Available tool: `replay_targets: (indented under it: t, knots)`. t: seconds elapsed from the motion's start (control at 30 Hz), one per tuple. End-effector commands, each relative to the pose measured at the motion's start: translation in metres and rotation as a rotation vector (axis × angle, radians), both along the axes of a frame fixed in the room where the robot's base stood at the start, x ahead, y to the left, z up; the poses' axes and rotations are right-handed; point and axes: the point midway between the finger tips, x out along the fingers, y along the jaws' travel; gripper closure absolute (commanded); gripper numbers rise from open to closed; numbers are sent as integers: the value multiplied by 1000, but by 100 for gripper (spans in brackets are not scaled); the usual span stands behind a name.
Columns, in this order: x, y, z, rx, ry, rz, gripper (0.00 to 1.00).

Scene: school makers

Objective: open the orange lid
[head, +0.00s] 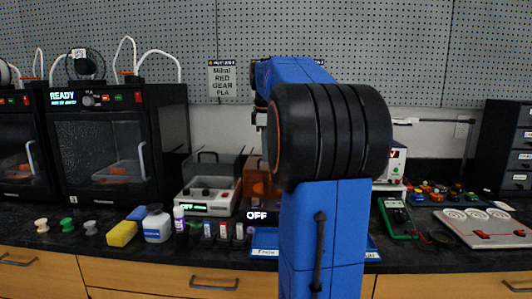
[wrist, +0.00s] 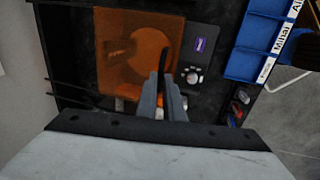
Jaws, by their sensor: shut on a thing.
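The orange lid (head: 257,178) is a see-through cover on a dark machine whose display reads OFF (head: 257,215). In the head view my blue arm hides its right part and my gripper. In the wrist view the lid (wrist: 125,48) lies beyond my gripper (wrist: 164,82), looking flat and roughly square. The gripper's grey fingers are close together at the lid's near right edge, shut on a thin dark bar that appears to be the lid's handle. The exact contact is hard to make out.
A grey machine with a clear lid (head: 208,188) stands just left of the orange one. Blue labelled bins (wrist: 256,62) are on the right in the wrist view. A multimeter (head: 398,218) lies farther right.

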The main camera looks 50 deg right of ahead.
Motion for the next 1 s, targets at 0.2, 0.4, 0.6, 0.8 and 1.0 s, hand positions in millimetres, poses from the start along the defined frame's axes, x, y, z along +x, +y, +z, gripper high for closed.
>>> replay_targets:
  t: [0.2,0.4,0.6,0.8,1.0]
  knots:
    - [0,0,1,-1,-1,0,100]
    - [0,0,1,0,-1,0,100]
    - [7,-8,1,-1,-2,-1,100]
    - [29,-33,0,-1,-1,-1,100]
    - [58,-68,0,-1,-1,-1,100]
